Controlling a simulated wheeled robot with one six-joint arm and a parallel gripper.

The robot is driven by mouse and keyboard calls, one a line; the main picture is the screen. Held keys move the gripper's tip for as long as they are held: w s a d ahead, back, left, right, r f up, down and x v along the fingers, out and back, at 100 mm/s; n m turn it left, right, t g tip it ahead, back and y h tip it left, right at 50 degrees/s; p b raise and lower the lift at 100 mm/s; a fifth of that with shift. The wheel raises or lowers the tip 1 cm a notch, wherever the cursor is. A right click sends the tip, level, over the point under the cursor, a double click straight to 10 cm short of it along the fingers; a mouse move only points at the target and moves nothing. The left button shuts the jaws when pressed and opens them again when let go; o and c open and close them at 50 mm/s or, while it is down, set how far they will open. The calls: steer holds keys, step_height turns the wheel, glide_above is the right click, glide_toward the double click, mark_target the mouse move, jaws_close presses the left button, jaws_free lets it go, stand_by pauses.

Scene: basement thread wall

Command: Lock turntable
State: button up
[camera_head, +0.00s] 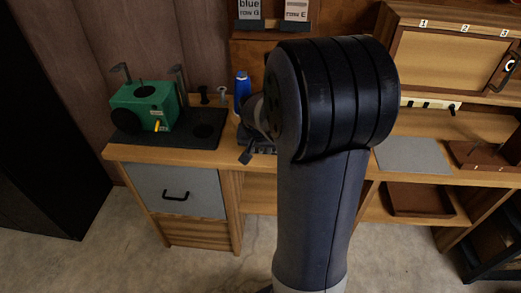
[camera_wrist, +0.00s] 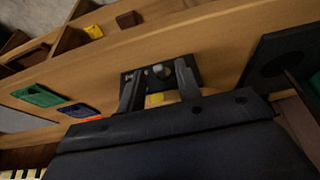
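My gripper (camera_wrist: 157,70) is open in the wrist view, its two dark fingers apart. They reach over a small dark plate (camera_wrist: 194,71) on the wooden bench. A silver round part and a yellow part (camera_wrist: 155,99) show in the gap between the fingers; I cannot tell whether either finger touches them. A green device (camera_head: 146,105) with a yellow lever (camera_head: 159,126) stands on a dark base at the left.
A blue spool (camera_head: 242,90) stands close to my arm. The dark base (camera_head: 207,133) with a round recess lies left of it. A wooden cabinet (camera_head: 440,62) and a grey mat (camera_head: 412,155) are at the right. A drawer (camera_head: 178,190) is below the bench.

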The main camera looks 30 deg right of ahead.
steer(key=shift+w+d+f, duration=0.1)
steer(key=shift+w+f, duration=0.05)
steer(key=shift+f, duration=0.3)
jaws_close()
